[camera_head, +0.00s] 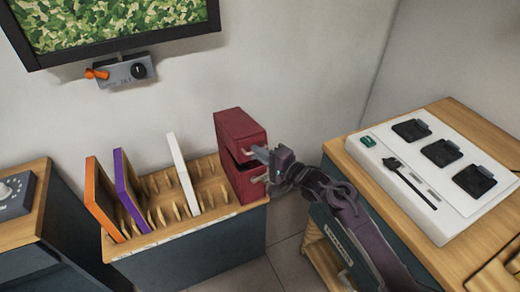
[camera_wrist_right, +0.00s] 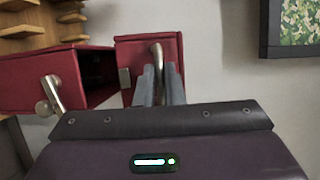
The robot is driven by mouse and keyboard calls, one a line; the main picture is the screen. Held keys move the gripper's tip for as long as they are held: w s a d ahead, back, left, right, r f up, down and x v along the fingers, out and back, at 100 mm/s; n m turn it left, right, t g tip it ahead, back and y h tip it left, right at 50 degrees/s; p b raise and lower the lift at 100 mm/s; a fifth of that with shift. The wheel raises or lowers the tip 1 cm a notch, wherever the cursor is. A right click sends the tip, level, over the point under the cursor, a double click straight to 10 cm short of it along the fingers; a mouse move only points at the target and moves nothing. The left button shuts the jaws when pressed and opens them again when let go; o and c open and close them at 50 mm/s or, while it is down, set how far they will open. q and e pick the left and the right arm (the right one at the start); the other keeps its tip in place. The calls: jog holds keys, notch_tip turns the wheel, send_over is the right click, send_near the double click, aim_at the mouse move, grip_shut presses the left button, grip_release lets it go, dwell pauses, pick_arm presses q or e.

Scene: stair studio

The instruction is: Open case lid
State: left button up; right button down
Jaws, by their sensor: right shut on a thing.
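The dark red case (camera_head: 241,185) stands upright at the right end of the slotted wooden rack in the head view. Its lid (camera_head: 240,126) is parted from the body, leaving a dark gap on the side facing my arm. In the right wrist view the case body (camera_wrist_right: 35,85) is at left, with a metal fitting on its face, and the lid (camera_wrist_right: 130,52) is right of the gap. My right gripper (camera_head: 264,156) is shut on the lid's metal handle; its fingers (camera_wrist_right: 160,75) hide part of the handle. My left gripper is not in view.
The rack (camera_head: 185,236) also holds an orange panel (camera_head: 101,197), a purple panel (camera_head: 129,188) and a white panel (camera_head: 183,170). A wooden-topped cabinet with a white device (camera_head: 410,195) stands at right. A framed screen (camera_head: 110,59) hangs above.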

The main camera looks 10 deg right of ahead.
jog(key=w+a+r+m+g+h+p, duration=0.1)
jog(key=w+r+g+h+p, duration=0.1)
jog(key=r+p, duration=0.8)
jog(key=shift+w+g+p, duration=0.6)
jog(key=shift+p, duration=1.85)
jog(key=c, duration=1.5)
grip_release()
jog(key=shift+b+v, duration=0.4)
jog(key=shift+v, duration=3.5)
